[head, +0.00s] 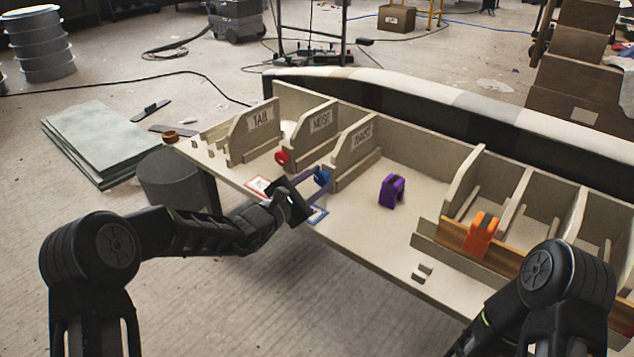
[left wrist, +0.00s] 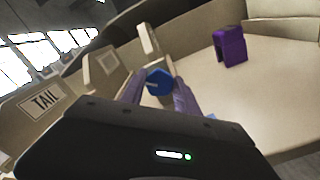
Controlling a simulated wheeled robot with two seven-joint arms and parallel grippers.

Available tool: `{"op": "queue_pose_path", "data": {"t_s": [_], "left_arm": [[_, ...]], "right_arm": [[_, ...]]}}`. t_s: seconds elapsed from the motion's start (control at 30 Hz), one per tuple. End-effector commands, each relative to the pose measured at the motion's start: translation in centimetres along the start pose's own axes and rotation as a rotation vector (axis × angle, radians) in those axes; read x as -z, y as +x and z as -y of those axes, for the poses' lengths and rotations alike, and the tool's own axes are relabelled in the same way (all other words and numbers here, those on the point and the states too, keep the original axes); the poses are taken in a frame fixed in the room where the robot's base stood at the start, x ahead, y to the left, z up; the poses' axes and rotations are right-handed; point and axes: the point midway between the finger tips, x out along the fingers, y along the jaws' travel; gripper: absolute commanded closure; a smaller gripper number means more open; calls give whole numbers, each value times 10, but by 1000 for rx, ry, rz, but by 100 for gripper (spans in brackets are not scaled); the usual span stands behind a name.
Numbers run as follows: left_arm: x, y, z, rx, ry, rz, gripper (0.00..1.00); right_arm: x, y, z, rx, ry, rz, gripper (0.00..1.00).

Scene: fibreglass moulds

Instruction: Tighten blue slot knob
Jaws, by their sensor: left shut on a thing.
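The blue slot knob (head: 321,176) sits at the front of the slot beside the NOSE divider on the cream bench. My left gripper (head: 318,178) reaches it from the front left. In the left wrist view the blue knob (left wrist: 158,82) is between the two purple-grey fingers (left wrist: 160,95), which are shut on it. Part of the knob is hidden by the fingers. A red knob (head: 282,157) sits at the slot to the left. My right arm comes in at the lower right of the head view; its gripper is not visible.
A purple clamp-like piece (head: 391,191) stands on the open bench to the right, also in the left wrist view (left wrist: 229,46). An orange piece (head: 481,234) sits on a wooden strip further right. Upright dividers labelled TAIL (head: 258,122) and NOSE (head: 320,122) rise behind the knobs.

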Motion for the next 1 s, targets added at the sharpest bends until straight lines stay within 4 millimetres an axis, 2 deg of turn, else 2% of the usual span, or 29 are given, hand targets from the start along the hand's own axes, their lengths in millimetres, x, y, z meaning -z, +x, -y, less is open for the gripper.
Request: {"op": "queue_pose_path", "data": {"t_s": [0.13, 0.17, 0.4, 0.77, 1.0], "left_arm": [[1, 0, 1, 2, -1, -1, 100], [1, 0, 1, 2, -1, -1, 61], [0, 0, 0, 1, -2, -1, 42], [0, -5, -1, 0, -1, -1, 41], [-2, -37, -2, 1, -2, -2, 41]], "right_arm": [[0, 0, 0, 0, 0, 0, 64], [0, 0, 0, 0, 0, 0, 64], [0, 0, 0, 0, 0, 0, 64], [0, -2, 1, 0, 0, 1, 64], [-2, -13, 5, -2, -1, 2, 64]]}}
